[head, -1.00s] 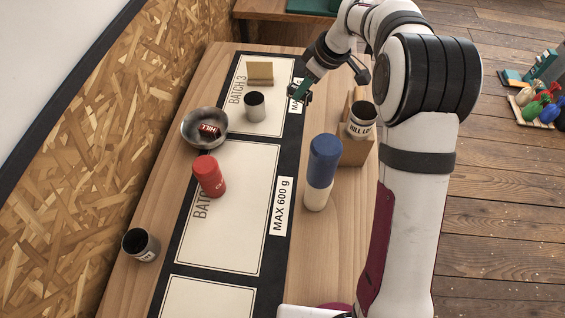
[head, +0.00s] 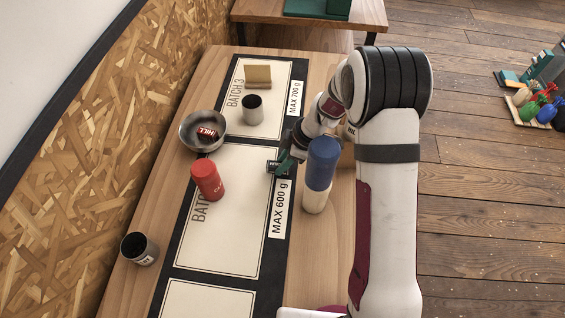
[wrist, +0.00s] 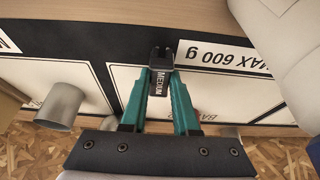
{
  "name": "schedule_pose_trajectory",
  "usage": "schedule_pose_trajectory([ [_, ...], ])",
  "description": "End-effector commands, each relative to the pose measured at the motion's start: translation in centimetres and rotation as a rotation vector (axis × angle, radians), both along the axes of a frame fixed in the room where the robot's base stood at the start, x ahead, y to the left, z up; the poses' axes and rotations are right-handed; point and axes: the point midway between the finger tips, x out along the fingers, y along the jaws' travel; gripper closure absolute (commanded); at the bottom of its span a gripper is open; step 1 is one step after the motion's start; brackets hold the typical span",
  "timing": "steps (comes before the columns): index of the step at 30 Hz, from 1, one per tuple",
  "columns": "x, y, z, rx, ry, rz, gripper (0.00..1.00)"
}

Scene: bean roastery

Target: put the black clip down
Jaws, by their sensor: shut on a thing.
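I cannot tell whether the clip touches the mat.
The blue-and-white bottle (head: 319,172) stands close to my gripper. A red canister (head: 208,180), a metal bowl (head: 187,133) holding a small red item, a grey cup (head: 252,108) and a tan block (head: 257,75) stand farther left. The middle panel (head: 235,235) has bare room.

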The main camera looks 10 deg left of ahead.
Motion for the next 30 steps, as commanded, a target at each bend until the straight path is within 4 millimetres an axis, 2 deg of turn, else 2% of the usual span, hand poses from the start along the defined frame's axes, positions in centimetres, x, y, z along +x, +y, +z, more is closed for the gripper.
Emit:
schedule_pose_trajectory([
  [3,0.0,0.0,-0.9,0.0,-0.001,0.0,1.0],
  [11,0.0,0.0,-1.0,0.0,0.0,0.0,1.0],
  [12,0.0,0.0,-1.1,0.0,0.0,0.0,0.7],
  [17,0.0,0.0,-1.1,0.0,-0.001,0.0,0.41],
  [26,0.0,0.0,-0.7,0.0,-0.002,-0.001,0.41],
  [30,0.2,-1.1,1.8,0.001,-0.004,-0.003,0.41],
])
